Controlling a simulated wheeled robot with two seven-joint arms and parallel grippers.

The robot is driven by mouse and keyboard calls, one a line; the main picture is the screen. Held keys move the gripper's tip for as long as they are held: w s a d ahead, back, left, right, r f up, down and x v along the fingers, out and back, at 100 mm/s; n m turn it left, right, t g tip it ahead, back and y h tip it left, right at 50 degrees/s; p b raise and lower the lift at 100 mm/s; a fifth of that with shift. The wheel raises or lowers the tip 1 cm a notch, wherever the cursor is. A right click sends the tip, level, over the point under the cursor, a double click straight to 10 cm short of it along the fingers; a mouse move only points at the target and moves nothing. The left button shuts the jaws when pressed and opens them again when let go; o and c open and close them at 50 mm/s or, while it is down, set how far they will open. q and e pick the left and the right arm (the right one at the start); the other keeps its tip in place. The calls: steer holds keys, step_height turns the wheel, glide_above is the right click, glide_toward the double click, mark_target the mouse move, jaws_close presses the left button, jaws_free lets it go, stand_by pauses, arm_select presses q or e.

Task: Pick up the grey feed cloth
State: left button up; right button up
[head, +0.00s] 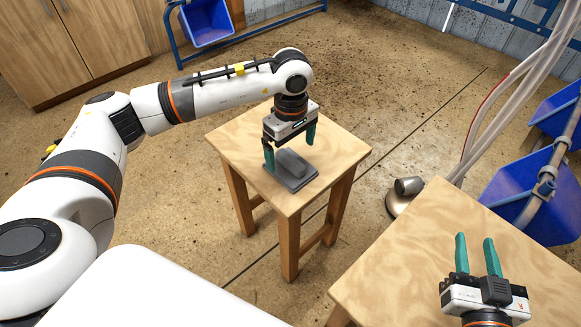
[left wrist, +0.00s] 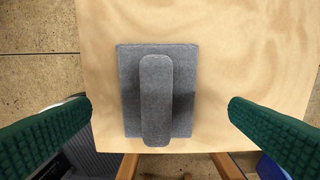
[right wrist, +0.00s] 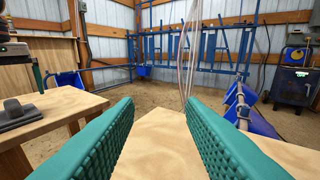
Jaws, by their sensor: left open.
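The grey feed cloth (head: 290,169) lies on the small wooden table (head: 245,132) on the left. It is a flat grey square with a raised rounded ridge along its middle, seen from above in the left wrist view (left wrist: 157,98). My left gripper (head: 290,152) is directly above it, pointing down. Its green fingers are open, one on each side of the cloth, and nothing is between them. My right gripper (head: 476,255) is open and empty over the other wooden table (head: 420,240), away from the cloth. The cloth also shows at the left of the right wrist view (right wrist: 18,114).
A gap of bare floor lies between the two tables. A metal cup-like object (head: 408,186) is on the floor beside the right table. Blue bins (head: 530,190) and hanging hoses (head: 500,90) are at the right. A wooden cabinet (head: 75,40) is at the back left.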

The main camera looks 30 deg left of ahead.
mark_target(291, 158)
arm_select(q)
steer(key=f, duration=0.3)
steer(key=shift+s+f+b, duration=0.2)
steer(key=shift+f+b, duration=0.2)
arm_select(e)
steer(key=r+t, duration=0.2)
steer(key=r+y, duration=0.1)
steer(key=r, duration=0.1)
steer(key=shift+w+a+r+t, duration=0.1)
steer(key=shift+a+t, duration=0.25)
steer(key=shift+t, duration=0.05)
arm_select(q)
steer(key=shift+c, duration=0.2)
steer(key=c, duration=1)
steer(key=shift+r, duration=0.2)
